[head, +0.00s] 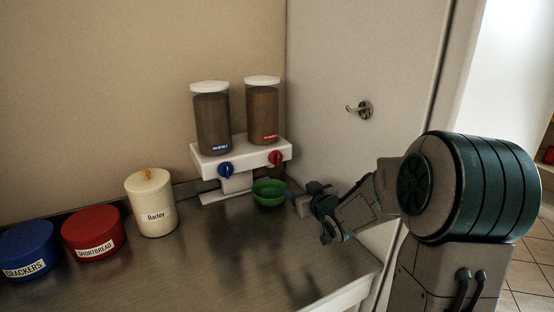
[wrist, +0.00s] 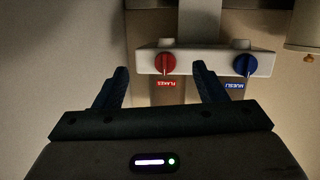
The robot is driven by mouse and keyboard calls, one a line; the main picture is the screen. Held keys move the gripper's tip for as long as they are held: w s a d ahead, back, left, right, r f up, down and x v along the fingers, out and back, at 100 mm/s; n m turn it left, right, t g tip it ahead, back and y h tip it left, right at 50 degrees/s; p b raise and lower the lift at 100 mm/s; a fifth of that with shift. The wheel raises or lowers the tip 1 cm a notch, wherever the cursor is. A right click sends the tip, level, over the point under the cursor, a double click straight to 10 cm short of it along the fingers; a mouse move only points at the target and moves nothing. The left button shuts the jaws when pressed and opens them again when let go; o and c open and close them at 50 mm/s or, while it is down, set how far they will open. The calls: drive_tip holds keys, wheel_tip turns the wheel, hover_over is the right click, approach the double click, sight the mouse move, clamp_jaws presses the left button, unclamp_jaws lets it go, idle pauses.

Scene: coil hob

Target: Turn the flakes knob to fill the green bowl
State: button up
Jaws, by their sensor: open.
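The flakes knob is red (head: 276,158), on the right front of the white dispenser (head: 242,157). In the wrist view the red knob (wrist: 165,63) shows beside its FLAKES label, between my finger directions and beyond the tips. The green bowl (head: 269,193) stands on the counter below the red knob; its contents are not clear and it is not visible in the wrist view. My gripper (head: 314,210) is open and empty, to the right of the bowl and apart from the knob. Its fingers (wrist: 160,72) also show in the wrist view.
A blue muesli knob (head: 226,170) sits left of the red one. Two filled canisters (head: 212,120) top the dispenser. A barley jar (head: 151,203), red shortbread tin (head: 94,232) and blue crackers tin (head: 28,250) stand left. The front counter is clear. A wall with a hook (head: 362,109) is right.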

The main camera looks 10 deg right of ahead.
sight(279, 160)
drive_tip(key=w+a+p, duration=0.1)
drive_tip(key=w, duration=0.4)
drive_tip(key=w+a+r+t+y+p, duration=0.1)
drive_tip(key=w, duration=0.4)
drive_tip(key=w+a+r+t+y+p, duration=0.1)
drive_tip(key=w+a, duration=0.1)
drive_tip(key=w, duration=0.3)
drive_tip(key=shift+p, duration=0.35)
drive_tip(key=shift+s, duration=0.1)
drive_tip(key=c, duration=1)
